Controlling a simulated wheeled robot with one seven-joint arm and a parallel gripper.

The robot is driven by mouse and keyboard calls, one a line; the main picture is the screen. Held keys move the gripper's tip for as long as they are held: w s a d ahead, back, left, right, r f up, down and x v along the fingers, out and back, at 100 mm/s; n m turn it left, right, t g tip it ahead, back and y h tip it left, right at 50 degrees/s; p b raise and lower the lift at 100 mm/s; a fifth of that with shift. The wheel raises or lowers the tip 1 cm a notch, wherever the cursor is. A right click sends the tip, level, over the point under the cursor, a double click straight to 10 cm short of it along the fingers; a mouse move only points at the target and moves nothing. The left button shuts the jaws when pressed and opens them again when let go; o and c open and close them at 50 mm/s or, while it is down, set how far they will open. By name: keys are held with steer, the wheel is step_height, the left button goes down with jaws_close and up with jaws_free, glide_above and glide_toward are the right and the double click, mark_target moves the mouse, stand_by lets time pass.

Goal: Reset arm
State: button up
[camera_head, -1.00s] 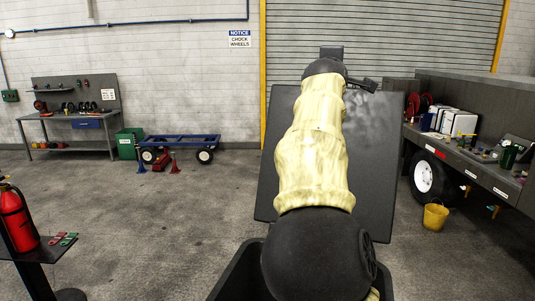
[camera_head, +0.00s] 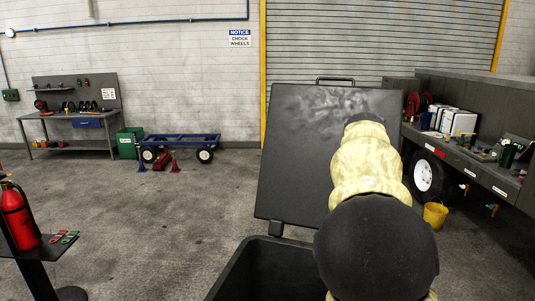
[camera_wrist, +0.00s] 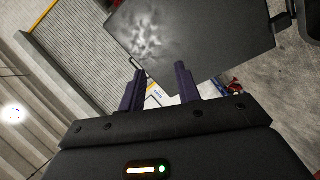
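My gripper (camera_wrist: 160,85) shows in the wrist view, with its two dark fingers well apart and nothing between them. In the head view my gripper is hidden behind my arm. My arm, in a pale yellow cover with black joints, is folded in front of the right side of a black raised lid (camera_head: 300,150). The lid also shows in the wrist view (camera_wrist: 200,35), beyond the fingers and apart from them.
A black bin (camera_head: 240,272) stands open below the lid. At the right is a grey loader deck (camera_head: 480,160) with boxes and tools, and a yellow bucket (camera_head: 435,214) below it. A fire extinguisher (camera_head: 18,215) stands at the left. The floor at centre left is clear.

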steer(key=s+a+f+m+g+y, duration=0.1)
steer(key=s+f+m+g, duration=0.1)
steer(key=s+f, duration=0.35)
steer(key=s+f+m+g+y, duration=0.1)
steer(key=s+f, duration=0.1)
steer(key=f, duration=0.7)
steer(key=s+a+f+m+g+y, duration=0.15)
steer(key=s+f, duration=0.25)
steer(key=f, duration=0.4)
steer(key=s+a+f+m+g, duration=0.2)
steer(key=s+f, duration=0.5)
steer(key=s, duration=0.4)
steer(key=s+a+f+m+g+y+b, duration=0.1)
steer(key=s+a+f+g, duration=0.3)
steer(key=s+f, duration=0.4)
steer(key=s+a+m, duration=0.1)
steer(key=s, duration=0.3)
steer(key=shift+a, duration=0.2)
steer(key=shift+w+m+y, duration=0.2)
steer(key=shift+m+y, duration=0.05)
